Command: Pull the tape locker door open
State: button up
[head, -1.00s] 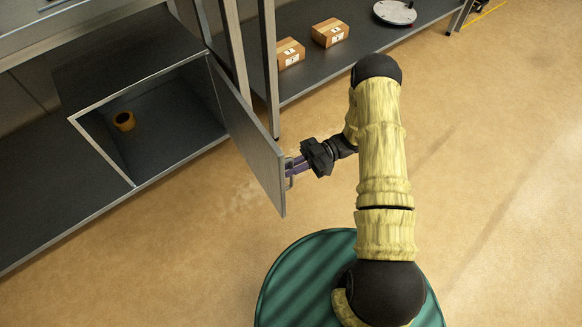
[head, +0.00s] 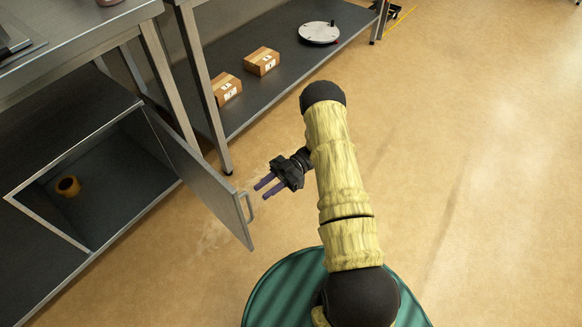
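The tape locker door (head: 203,178) stands wide open, swung out from the left-hand locker (head: 48,227). Its light metal handle (head: 249,207) is on the outer face near the free edge. A yellow-orange tape roll (head: 68,186) sits inside the locker. My gripper (head: 262,191) is just right of the door near the handle. Its two purple fingers are apart with nothing between them. The gripper appears clear of the handle.
A metal bench with a low shelf (head: 285,80) stands behind the door. The shelf holds two cardboard boxes (head: 262,61) (head: 226,88) and a round white disc device (head: 319,33). The tan floor (head: 470,190) to the right is open.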

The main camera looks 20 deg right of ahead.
jog(key=v, duration=1.1)
jog(key=shift+p, duration=0.4)
